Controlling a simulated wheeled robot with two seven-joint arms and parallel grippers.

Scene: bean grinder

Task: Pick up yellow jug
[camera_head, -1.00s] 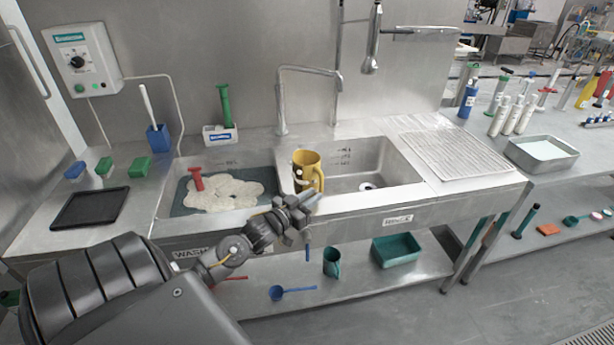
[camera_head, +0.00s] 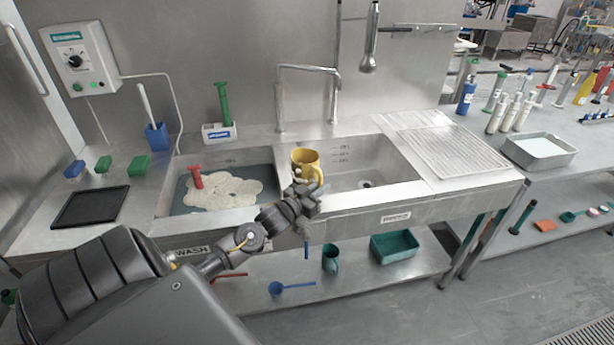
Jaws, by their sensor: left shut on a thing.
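The yellow jug (camera_head: 305,160) stands upright over the divider between the two sink basins, with its handle to the right. My left gripper (camera_head: 311,188) is at the front lower side of the jug and is shut on it. The fingers and wrist hide the lower part of the jug, so I cannot tell whether its base touches the divider. My right gripper is not in view.
The left basin (camera_head: 180,205) holds foamy water and a red-handled tool (camera_head: 197,179). The right basin (camera_head: 375,165) is empty. A faucet (camera_head: 281,100) rises behind the jug. A ribbed drainboard (camera_head: 450,155) lies clear at right. A green mug (camera_head: 331,258) stands on the lower shelf.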

